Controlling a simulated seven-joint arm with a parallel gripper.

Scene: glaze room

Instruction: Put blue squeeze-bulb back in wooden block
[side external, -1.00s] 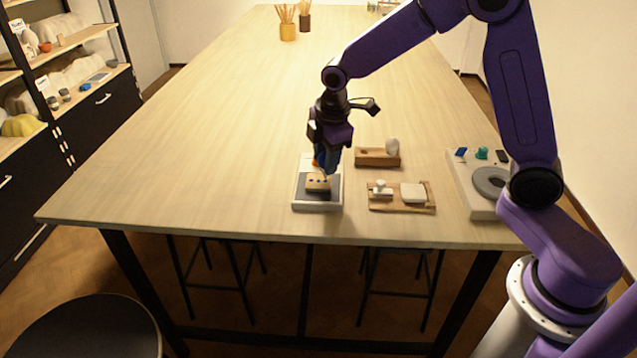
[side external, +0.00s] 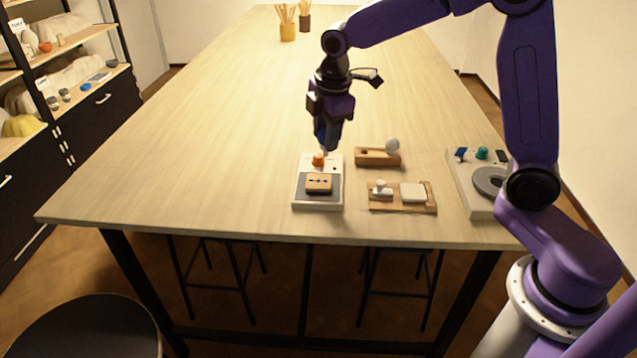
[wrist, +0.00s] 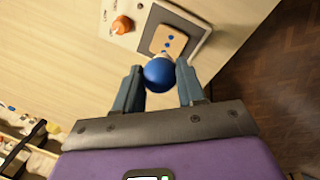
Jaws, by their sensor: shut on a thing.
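The blue squeeze-bulb (wrist: 159,73) shows as a round blue ball between my fingers in the wrist view, its pale tip pointing away from my gripper. My gripper (side external: 326,138) is shut on it and holds it above the back of a white device. The wooden block (side external: 372,159) lies on the table to the right of my gripper, with a pale round object (side external: 392,146) at its right end. The bulb is mostly hidden by my fingers in the side view. The block is not in the wrist view.
The white device (side external: 302,172) has an orange knob (side external: 318,159) and carries a tan tile (side external: 319,184) with blue dots. A wooden tray (side external: 406,206) with pale items lies in front of the block. A grey wheel unit (side external: 470,196) stands to the right.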

